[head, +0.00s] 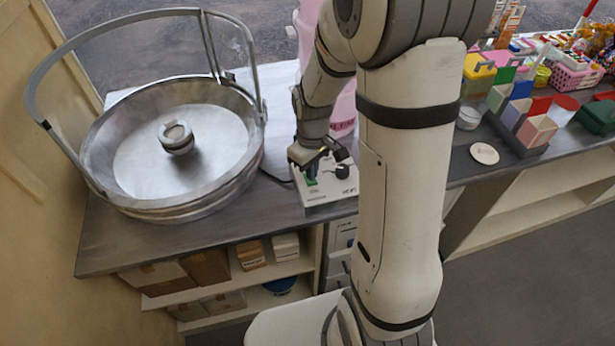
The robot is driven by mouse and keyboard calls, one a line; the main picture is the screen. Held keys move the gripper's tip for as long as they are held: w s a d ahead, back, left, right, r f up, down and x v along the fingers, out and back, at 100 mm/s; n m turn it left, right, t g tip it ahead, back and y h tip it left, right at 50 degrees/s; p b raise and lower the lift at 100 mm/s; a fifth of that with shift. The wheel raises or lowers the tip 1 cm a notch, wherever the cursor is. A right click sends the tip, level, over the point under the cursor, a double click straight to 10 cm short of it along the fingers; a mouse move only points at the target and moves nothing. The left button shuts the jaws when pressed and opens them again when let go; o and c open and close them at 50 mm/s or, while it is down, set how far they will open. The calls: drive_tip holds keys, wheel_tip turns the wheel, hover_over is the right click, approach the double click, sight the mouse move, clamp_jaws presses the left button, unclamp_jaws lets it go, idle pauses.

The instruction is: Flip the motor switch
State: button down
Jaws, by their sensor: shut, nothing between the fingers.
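A small white control box (328,190) stands on the counter, right of the cotton candy machine. It has a green switch (311,178) on its left side and a black knob (342,171) on its right. My gripper (314,172) is shut and empty, pointing down over the box at the green switch. The fingertips are small and partly dark here, so I cannot tell if they touch the switch. The machine is a wide metal bowl (105,150) with a round spinner head (176,137) in its middle and a metal guard rail above.
A pink translucent container (344,112) stands behind the box, partly hidden by my arm. To the right are a white round lid (484,153), coloured boxes (537,130) and a pink basket (577,78). Shelves below the counter (125,235) hold cardboard boxes (206,266).

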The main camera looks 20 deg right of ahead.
drive_tip(key=shift+f+b, duration=0.8)
drive_tip(key=shift+f, duration=0.15)
idle(0.8)
drive_tip(key=shift+r, duration=0.1)
drive_tip(key=shift+r+p, duration=2.6)
drive_tip(key=shift+r, duration=0.85)
drive_tip(key=s+r+m+t, duration=0.3)
drive_tip(key=s+r+m, duration=0.3)
drive_tip(key=s+r, duration=0.8)
drive_tip(key=shift+s+a+r, duration=0.35)
drive_tip(key=shift+r, duration=0.45)
drive_tip(key=c, duration=2.2)
unclamp_jaws()
